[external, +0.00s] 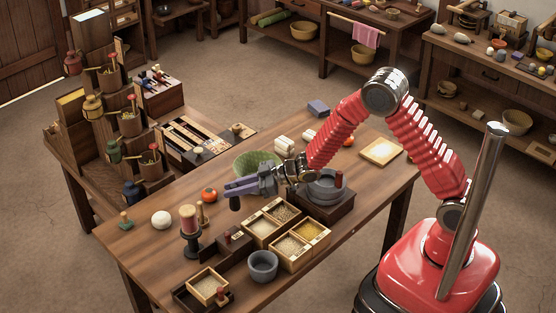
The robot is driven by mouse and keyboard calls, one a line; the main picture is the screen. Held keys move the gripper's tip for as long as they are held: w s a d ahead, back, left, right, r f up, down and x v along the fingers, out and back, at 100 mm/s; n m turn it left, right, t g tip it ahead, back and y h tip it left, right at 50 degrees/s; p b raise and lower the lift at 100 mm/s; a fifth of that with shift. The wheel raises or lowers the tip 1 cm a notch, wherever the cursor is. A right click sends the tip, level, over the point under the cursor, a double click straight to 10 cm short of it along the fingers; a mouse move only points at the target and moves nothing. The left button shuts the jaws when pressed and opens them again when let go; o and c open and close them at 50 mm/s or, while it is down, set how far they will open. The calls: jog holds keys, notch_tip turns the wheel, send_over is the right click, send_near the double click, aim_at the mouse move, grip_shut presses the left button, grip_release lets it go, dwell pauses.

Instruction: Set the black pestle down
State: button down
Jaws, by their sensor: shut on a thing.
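My gripper (242,187) reaches left over the middle of the wooden table (350,210), its purple-grey fingers roughly level. It is shut on the black pestle (235,203), whose dark rounded end hangs below the fingertips. The pestle looks upright and appears to be above the tabletop; the exact gap is hard to judge. The fingers hide its upper part.
A green ribbed bowl (256,163) stands just behind the gripper. A red tomato-like ball (209,195) and a thread spool (188,222) lie left. Grain boxes (263,228), a grey mortar (263,266) and a quern (325,188) crowd the front and right.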

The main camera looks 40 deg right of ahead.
aim_at(235, 198)
jog(key=shift+f, duration=0.1)
jog(key=shift+f, duration=1.75)
jog(key=shift+f, duration=0.35)
